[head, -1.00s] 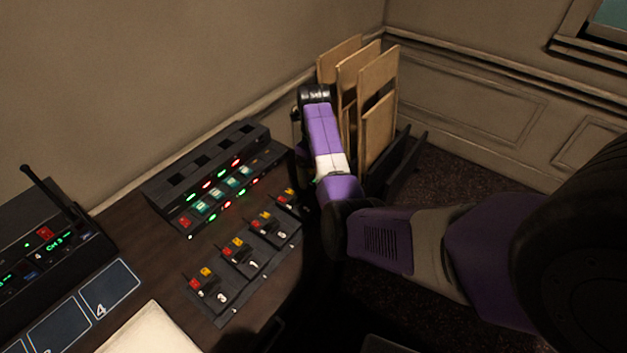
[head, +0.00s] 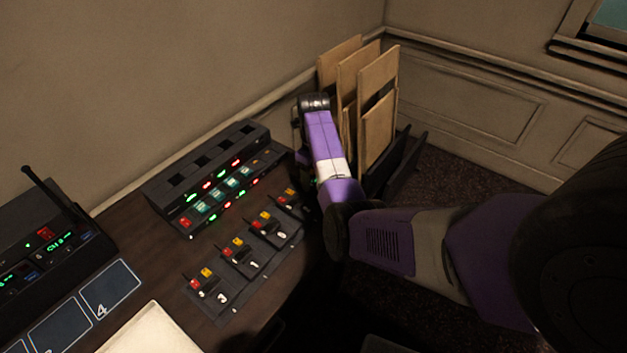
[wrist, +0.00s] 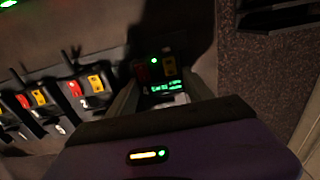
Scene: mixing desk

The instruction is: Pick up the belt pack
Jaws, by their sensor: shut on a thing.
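A dark belt pack (wrist: 162,88) with a green light, a lit green display and red and yellow buttons sits between the fingers of my gripper (wrist: 160,98) in the wrist view. My gripper is shut on it. In the head view my purple arm hides the fingers. A pack (head: 288,203) shows partly beside the arm there; I cannot tell whether it is the held one. I also cannot tell whether the held pack touches the desk.
Other belt packs lie in a row, including one marked 3 (head: 208,293) and one marked 1 (head: 243,258). A lit charger-like unit (head: 215,180) stands behind them on the desk (head: 140,240). Upright brown boards (head: 378,125) in a black rack stand close beyond my arm.

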